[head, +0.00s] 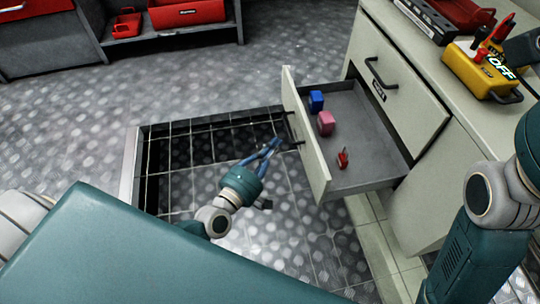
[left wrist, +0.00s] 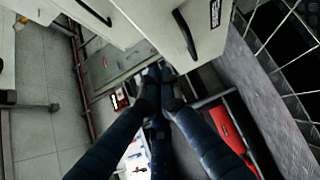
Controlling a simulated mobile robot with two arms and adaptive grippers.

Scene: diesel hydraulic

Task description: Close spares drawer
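The spares drawer (head: 378,160) is pulled out of the pale cabinet in the head view. It holds a blue block, a pink block and a small red item. Its pale front (head: 306,140) faces left and has a dark handle (head: 293,128). My left gripper (head: 276,144) is just outside this front, near the handle, with its blue fingers drawn together and nothing visible between them. In the left wrist view, the fingertips (left wrist: 162,72) converge below a pale labelled panel with a dark handle (left wrist: 184,35), apart from that handle. My right gripper is not visible.
A closed upper drawer (head: 400,85) is above the open one. A yellow box (head: 478,70) and red items sit on the cabinet top. A dark recessed floor grid (head: 185,165) lies beneath my left gripper. Shelving with red cases (head: 187,12) stands at the back. Floor between is clear.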

